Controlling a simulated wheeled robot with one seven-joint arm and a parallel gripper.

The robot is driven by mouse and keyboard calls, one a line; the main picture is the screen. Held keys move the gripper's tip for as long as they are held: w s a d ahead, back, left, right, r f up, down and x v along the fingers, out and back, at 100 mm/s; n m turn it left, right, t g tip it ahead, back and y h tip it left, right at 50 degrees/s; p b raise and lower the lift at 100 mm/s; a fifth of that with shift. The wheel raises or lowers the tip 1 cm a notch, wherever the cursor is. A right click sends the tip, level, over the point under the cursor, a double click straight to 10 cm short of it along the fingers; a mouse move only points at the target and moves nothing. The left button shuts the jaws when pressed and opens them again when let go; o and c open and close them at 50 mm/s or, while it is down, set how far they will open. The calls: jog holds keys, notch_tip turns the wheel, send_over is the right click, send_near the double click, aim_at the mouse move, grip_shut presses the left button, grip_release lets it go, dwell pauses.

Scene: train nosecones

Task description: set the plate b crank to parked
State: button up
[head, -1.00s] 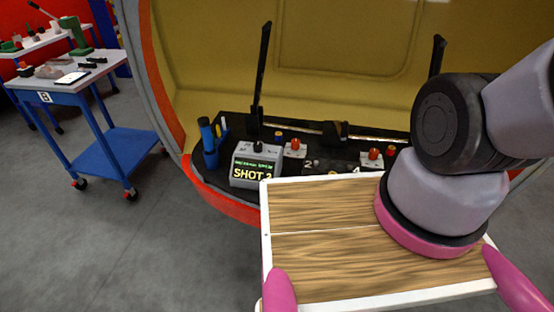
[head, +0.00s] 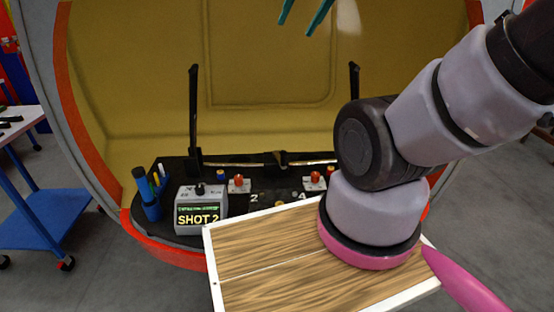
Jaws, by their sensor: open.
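My gripper (head: 295,29) shows at the top of the head view, its two teal fingertips apart with nothing between them. It hangs in front of the yellow inner wall, well above the black console. On the console, a white plate with a red knob (head: 238,181) stands just right of the grey SHOT 2 box. A second white plate with a red knob (head: 314,179) stands further right, beside my arm. I cannot tell which is plate b, nor make out a crank handle or a parked mark. My arm hides the right part of the console.
The grey SHOT 2 box (head: 201,209) and a blue pen holder (head: 152,201) stand at the console's left. Two black uprights (head: 193,115) rise from the console. A blue cart (head: 30,219) is at the left edge. Open floor lies front left.

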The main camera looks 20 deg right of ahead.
jog(key=shift+w, duration=0.1)
dwell(0.5)
jog(key=m+g+h, duration=0.1)
jog(key=g+h, duration=0.1)
jog(key=g, duration=0.5)
send_over(284, 151)
notch_tip(284, 151, down, 40)
jog(key=shift+a+f, duration=0.15)
jog(key=shift+f, duration=0.1)
notch_tip(284, 151, down, 11)
jog(key=shift+f, duration=0.15)
jog(key=shift+c, duration=0.3)
grip_shut()
